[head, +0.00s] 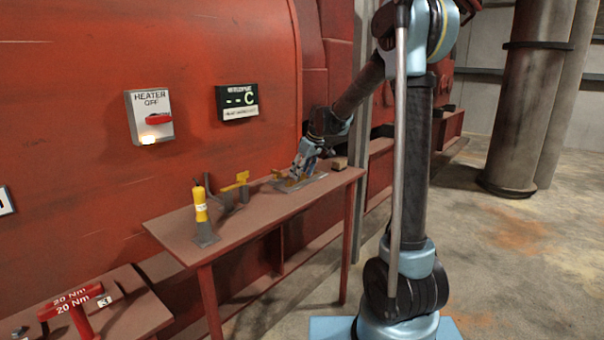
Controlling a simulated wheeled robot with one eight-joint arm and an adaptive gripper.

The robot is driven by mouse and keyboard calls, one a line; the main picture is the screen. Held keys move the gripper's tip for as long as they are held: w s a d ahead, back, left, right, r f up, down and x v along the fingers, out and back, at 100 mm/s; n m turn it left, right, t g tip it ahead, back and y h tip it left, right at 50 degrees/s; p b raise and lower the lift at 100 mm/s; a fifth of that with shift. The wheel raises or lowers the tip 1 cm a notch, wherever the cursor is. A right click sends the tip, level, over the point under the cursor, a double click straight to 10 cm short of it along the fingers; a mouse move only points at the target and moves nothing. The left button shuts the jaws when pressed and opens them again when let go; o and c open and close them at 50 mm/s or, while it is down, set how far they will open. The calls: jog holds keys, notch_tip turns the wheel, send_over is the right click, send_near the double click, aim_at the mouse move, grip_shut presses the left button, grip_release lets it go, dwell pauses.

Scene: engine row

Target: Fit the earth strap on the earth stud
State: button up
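My gripper (300,169) is low over the far end of a red bench (160,228). It is small in the picture, and its fingers cannot be told as open or shut. Neither the earth strap nor the earth stud can be picked out for certain at this size; the gripper hides part of the plate.
A yellow cylinder (201,208) stands on a grey foot near the bench's front. A yellow-topped bracket (240,182) is behind it. A red T-handled tool marked 20 Nm (75,306) is at lower left. The red engine wall carries a heater switch (150,117) and display (237,102).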

jog(key=v, duration=1.2)
jog(key=shift+w, duration=0.1)
jog(key=s+d+f+m+h, duration=0.1)
jog(key=s+d+f+m, duration=0.2)
jog(key=s+d, duration=0.5)
jog(key=s+d+f+m+h, duration=0.1)
jog(key=s+d+f+m, duration=0.3)
jog(key=s, duration=0.8)
jog(key=s+d+f+m, duration=0.1)
jog(key=s+d+f, duration=0.3)
jog(key=s, duration=0.5)
jog(key=s+d+f+m+h, duration=0.1)
jog(key=s+d+f, duration=0.3)
jog(key=s+f, duration=0.5)
jog(key=shift+m+g+h, duration=0.3)
jog(key=shift+m, duration=0.3)
jog(key=shift+d+f, duration=0.1)
